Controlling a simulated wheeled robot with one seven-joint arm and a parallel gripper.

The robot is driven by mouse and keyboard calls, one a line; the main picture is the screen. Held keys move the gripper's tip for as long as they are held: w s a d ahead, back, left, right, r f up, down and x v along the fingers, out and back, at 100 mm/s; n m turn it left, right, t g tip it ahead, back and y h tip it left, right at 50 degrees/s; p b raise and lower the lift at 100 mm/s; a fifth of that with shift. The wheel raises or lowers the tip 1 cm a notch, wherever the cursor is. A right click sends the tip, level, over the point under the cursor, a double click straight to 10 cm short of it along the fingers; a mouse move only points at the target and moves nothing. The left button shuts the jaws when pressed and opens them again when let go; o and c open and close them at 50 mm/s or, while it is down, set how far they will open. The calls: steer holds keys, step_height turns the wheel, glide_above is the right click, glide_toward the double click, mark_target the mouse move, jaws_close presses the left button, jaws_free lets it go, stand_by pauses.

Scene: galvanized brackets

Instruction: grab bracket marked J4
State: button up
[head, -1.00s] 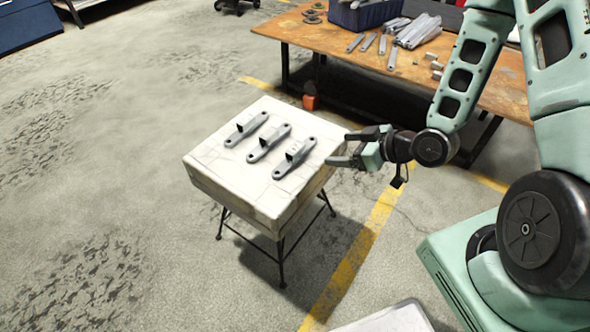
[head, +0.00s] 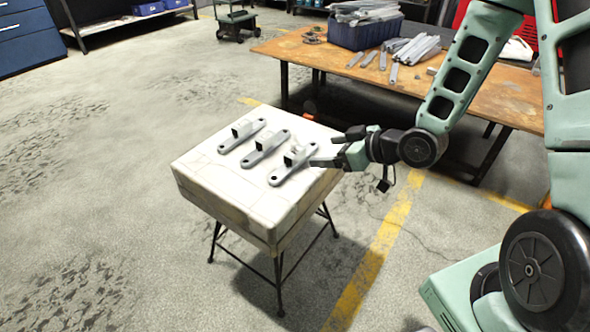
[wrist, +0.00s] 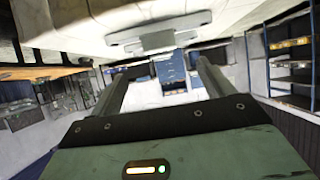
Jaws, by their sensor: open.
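Three grey metal brackets lie side by side on a pale square stand: the left bracket (head: 242,135), the middle bracket (head: 265,148) and the right bracket (head: 292,166). Each has a flat bar with a hole near its end and a raised block in the middle. I cannot read any marking on them, so I cannot tell which is J4. My gripper (head: 328,149) is open and empty at the right edge of the stand, beside the right bracket. In the wrist view a bracket (wrist: 158,38) shows ahead, beyond the spread fingers.
The pale stand (head: 225,200) has thin dark legs. A wooden workbench (head: 505,103) behind holds a blue bin (head: 365,36) and several loose metal bars (head: 415,48). Open concrete floor lies to the left.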

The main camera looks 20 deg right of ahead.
mark_target(300, 153)
steer(key=b+x, duration=0.1)
steer(key=x, duration=0.5)
steer(key=shift+w+a+f, duration=0.1)
steer(key=b+x, duration=0.2)
steer(key=x, duration=0.2)
steer(key=shift+w+f, duration=0.1)
steer(key=shift+w+a+f, duration=0.15)
steer(key=shift+w+a, duration=0.15)
steer(key=shift+w, duration=0.1)
